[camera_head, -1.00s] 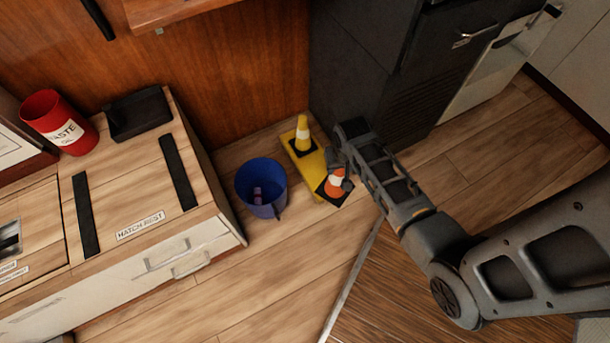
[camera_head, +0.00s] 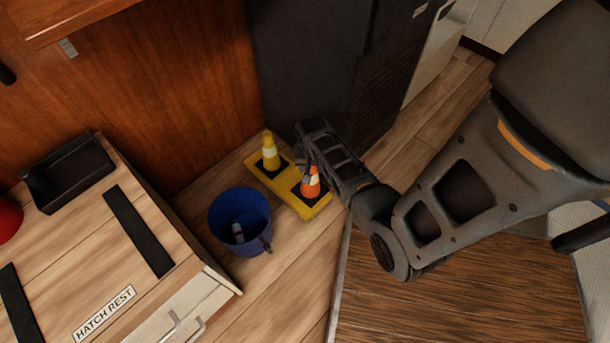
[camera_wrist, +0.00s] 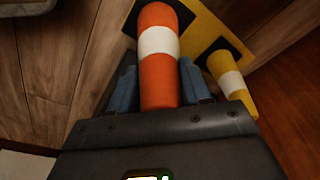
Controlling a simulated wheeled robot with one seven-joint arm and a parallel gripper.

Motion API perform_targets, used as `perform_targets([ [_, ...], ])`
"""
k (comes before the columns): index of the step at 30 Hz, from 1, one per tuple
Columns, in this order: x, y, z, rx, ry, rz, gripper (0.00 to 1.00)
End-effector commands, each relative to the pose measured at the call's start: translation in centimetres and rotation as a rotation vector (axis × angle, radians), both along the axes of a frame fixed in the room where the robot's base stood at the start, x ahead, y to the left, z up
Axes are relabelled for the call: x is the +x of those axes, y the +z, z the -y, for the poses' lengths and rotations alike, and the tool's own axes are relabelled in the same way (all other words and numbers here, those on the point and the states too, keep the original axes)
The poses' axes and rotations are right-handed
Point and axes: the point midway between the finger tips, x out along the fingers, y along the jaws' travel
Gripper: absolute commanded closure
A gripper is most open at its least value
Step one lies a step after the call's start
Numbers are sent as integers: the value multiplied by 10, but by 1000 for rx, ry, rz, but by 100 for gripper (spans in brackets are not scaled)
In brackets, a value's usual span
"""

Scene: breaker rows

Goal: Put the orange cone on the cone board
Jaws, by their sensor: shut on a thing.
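The orange cone (camera_head: 312,182), with a white band and a black square base, stands over the near right end of the yellow cone board (camera_head: 318,210). It looks about upright. Yellow shows around its base; I cannot tell whether the base touches the board. In the wrist view the orange cone (camera_wrist: 158,45) is between the blue fingers of my gripper (camera_wrist: 157,85), which is shut on its upper part. In the head view my gripper (camera_head: 309,170) reaches it from the right and partly covers it. The board also shows in the wrist view (camera_wrist: 275,25).
A yellow cone (camera_head: 269,153) stands on the board's far left end. A blue bucket (camera_head: 238,222) is close to the board's left. A dark cabinet (camera_head: 310,70) rises behind my gripper. A wooden counter (camera_head: 85,230) with a black tray (camera_head: 68,175) is at left.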

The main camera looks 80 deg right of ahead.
Motion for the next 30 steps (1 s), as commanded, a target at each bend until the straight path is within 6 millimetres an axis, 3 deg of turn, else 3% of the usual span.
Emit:
perform_targets([
  [1,7,-9,7,-2,0,0,100],
  [6,19,-16,16,0,0,0,100],
  [11,20,-25,17,1,-1,-1,100],
  [18,20,-56,16,0,-1,0,100],
  [29,21,-58,16,0,0,0,100],
  [30,20,-59,16,1,0,0,51],
])
